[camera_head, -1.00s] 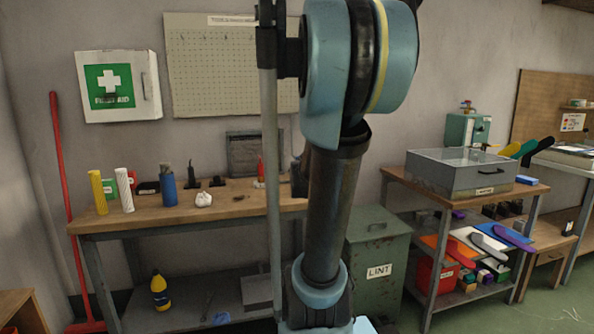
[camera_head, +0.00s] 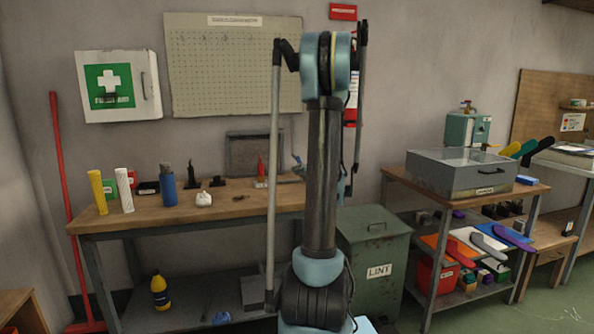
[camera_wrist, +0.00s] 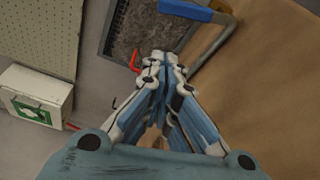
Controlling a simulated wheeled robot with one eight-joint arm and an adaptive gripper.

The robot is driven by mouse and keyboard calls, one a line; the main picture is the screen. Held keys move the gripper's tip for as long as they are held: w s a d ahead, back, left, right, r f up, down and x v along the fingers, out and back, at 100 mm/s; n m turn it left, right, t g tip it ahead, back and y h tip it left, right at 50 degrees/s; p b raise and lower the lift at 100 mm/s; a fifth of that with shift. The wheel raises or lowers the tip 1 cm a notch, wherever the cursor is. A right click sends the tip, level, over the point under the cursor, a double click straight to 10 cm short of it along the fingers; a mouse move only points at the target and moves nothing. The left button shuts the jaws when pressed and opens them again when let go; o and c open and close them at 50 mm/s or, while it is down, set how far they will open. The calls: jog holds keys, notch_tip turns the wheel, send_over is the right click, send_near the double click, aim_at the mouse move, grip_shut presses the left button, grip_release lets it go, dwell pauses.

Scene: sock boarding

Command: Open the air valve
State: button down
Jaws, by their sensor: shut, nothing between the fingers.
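A teal box (camera_head: 467,131) stands against the wall at the right in the head view. A small red and brass fitting (camera_head: 467,106) sits on its top, possibly the air valve, but it is too small to be sure. My gripper (camera_wrist: 164,62) shows in the wrist view with its fingertips together and nothing between them. It points toward a dark grey panel (camera_wrist: 128,28), with a blue handle on a bent grey metal bar (camera_wrist: 190,10) beyond its tips. In the head view my arm stands upright in the middle and I cannot make out the gripper.
A wooden workbench (camera_head: 150,216) with bottles and small tools stands at the left and middle. A green lint bin (camera_head: 372,250) is beside it. A first aid box (camera_head: 118,86) hangs on the wall.

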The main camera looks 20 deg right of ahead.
jog(key=shift+w+a+f+n+g+y, duration=0.15)
jog(key=shift+f+n+g, duration=0.1)
jog(key=shift+f, duration=0.25)
jog(key=shift+w+d+f+n+g+y, duration=0.15)
jog(key=shift+f+n+g, duration=0.1)
jog(key=shift+f, duration=0.25)
jog(key=x, duration=0.9)
jog(key=shift+w+a, duration=0.15)
jog(key=shift+d+r, duration=0.2)
jog(key=shift+d, duration=0.25)
jog(key=shift+d+r, duration=0.15)
jog(key=shift+d, duration=0.35)
jog(key=shift+d+r, duration=0.3)
jog(key=shift+d, duration=0.7)
jog(key=shift+d+r+m+t+y, duration=0.15)
jog(key=shift+d+r+m+t, duration=0.25)
jog(key=shift+m, duration=0.5)
jog(key=shift+d+r+m+t+y, duration=0.15)
jog(key=shift+d+r+m+t, duration=0.15)
jog(key=shift+d+m, duration=0.45)
jog(key=shift+a, duration=0.2)
